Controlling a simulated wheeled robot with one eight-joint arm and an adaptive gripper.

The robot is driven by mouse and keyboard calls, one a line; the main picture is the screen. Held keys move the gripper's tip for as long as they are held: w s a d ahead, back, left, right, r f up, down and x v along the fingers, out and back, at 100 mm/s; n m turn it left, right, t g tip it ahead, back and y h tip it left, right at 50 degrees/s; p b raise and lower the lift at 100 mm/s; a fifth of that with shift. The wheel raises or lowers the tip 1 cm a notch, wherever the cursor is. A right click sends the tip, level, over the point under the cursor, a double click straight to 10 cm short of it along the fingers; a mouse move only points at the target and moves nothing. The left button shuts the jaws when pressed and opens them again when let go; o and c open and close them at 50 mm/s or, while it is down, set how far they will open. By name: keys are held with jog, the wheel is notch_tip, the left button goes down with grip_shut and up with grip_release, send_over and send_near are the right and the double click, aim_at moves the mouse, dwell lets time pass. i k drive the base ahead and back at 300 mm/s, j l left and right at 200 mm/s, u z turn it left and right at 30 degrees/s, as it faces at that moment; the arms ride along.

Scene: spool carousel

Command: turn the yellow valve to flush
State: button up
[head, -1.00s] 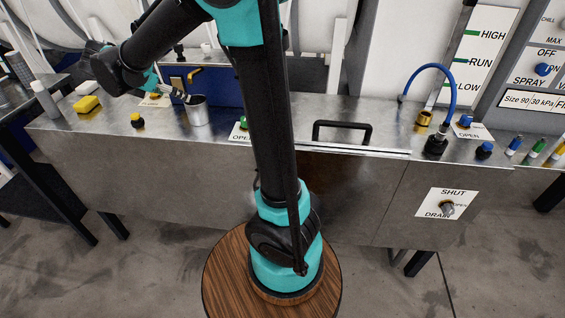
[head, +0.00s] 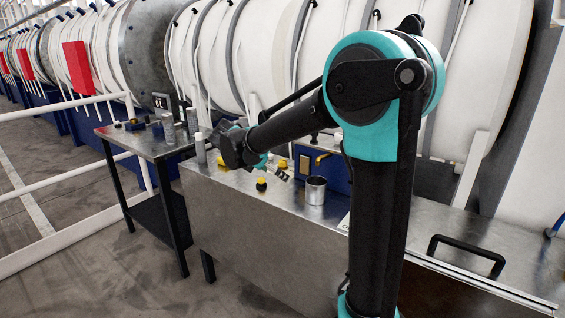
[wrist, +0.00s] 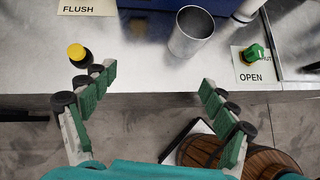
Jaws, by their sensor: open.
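A yellow-capped black knob (wrist: 78,53) stands on the steel bench top, below a card reading FLUSH (wrist: 88,7) that the top edge cuts off. The knob also shows in the head view (head: 261,184). A small yellow part (head: 283,163) shows behind my gripper in the head view. I cannot tell which of the two is the valve. My gripper (wrist: 158,82) is open and empty, its green-padded fingers spread above the bench's front edge. The knob is just beyond the left finger, apart from it. In the head view my gripper (head: 274,172) hangs over the bench's left part.
A metal cup (wrist: 190,33) stands on the bench ahead of my fingers. A green knob (wrist: 254,54) sits on an OPEN card to the right. In the head view, a yellow block (head: 222,160) lies at the bench's left, and a black handle (head: 468,252) rises at the right.

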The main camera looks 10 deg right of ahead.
aim_at(282, 162)
jog(key=i+j+z, duration=0.25)
jog(key=j, duration=0.35)
jog(key=i+j+z, duration=0.3)
jog(key=j, duration=0.4)
jog(key=i+j+z, duration=0.15)
jog(key=j, duration=0.2)
jog(key=i+j+z, duration=0.1)
jog(key=j, duration=0.3)
jog(key=i, duration=0.1)
